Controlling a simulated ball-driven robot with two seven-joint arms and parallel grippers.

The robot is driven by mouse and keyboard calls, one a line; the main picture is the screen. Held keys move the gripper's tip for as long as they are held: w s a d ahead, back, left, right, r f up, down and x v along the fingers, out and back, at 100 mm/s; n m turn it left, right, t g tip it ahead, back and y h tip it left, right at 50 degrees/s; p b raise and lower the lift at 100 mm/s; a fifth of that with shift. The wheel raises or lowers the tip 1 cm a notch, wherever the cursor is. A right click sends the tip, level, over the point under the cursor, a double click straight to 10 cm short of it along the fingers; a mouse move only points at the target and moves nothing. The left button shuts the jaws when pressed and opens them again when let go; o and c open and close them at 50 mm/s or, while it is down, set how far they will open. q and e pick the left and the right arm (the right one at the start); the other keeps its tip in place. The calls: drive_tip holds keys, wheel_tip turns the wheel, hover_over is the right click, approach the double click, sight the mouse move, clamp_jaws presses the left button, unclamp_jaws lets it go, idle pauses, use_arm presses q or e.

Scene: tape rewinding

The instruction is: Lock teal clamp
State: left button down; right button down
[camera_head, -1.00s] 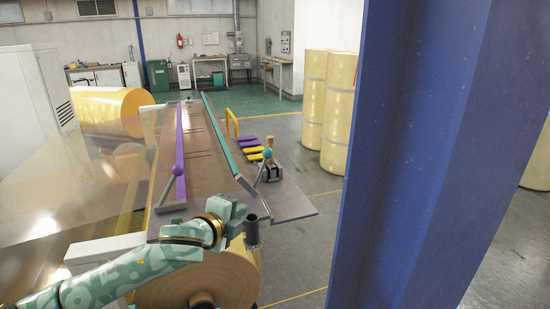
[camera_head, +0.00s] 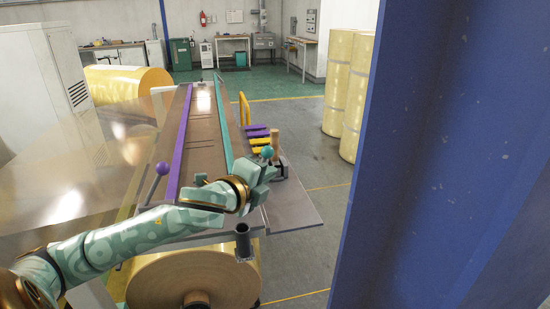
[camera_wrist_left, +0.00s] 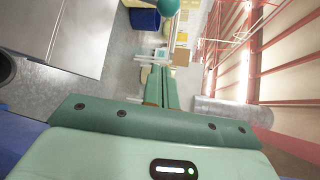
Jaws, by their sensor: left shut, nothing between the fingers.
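The teal clamp is a long teal bar (camera_head: 222,120) along the right side of the machine bed. Its round teal knob (camera_head: 267,153) shows just above my left gripper (camera_head: 268,172); the lever below the knob is mostly hidden by the gripper. In the left wrist view, the teal knob (camera_wrist_left: 168,7) is at the top edge, beyond the fingertips and apart from them. My left gripper (camera_wrist_left: 164,70) is shut and empty there. My right gripper is not in view.
A purple clamp bar (camera_head: 180,135) with a purple knob (camera_head: 162,169) lies to the left. A large roll (camera_head: 185,278) sits below the bed's near edge. Several purple and yellow pieces (camera_head: 258,137) lie right of the bed. A blue column (camera_head: 440,160) fills the right side.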

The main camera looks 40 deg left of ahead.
use_arm(q)
drive_tip(key=d+f+b+x, duration=0.1)
drive_tip(key=b+x, duration=0.3)
drive_tip(key=x, duration=0.6)
drive_tip(key=a, duration=0.1)
drive_tip(key=a+r, duration=0.1)
drive_tip(key=a, duration=0.1)
drive_tip(key=s+a, duration=0.1)
drive_tip(key=shift+a+r+b, duration=0.3)
drive_tip(key=shift+r+b, duration=0.05)
drive_tip(key=shift+r, duration=0.05)
drive_tip(key=shift+s, duration=0.1)
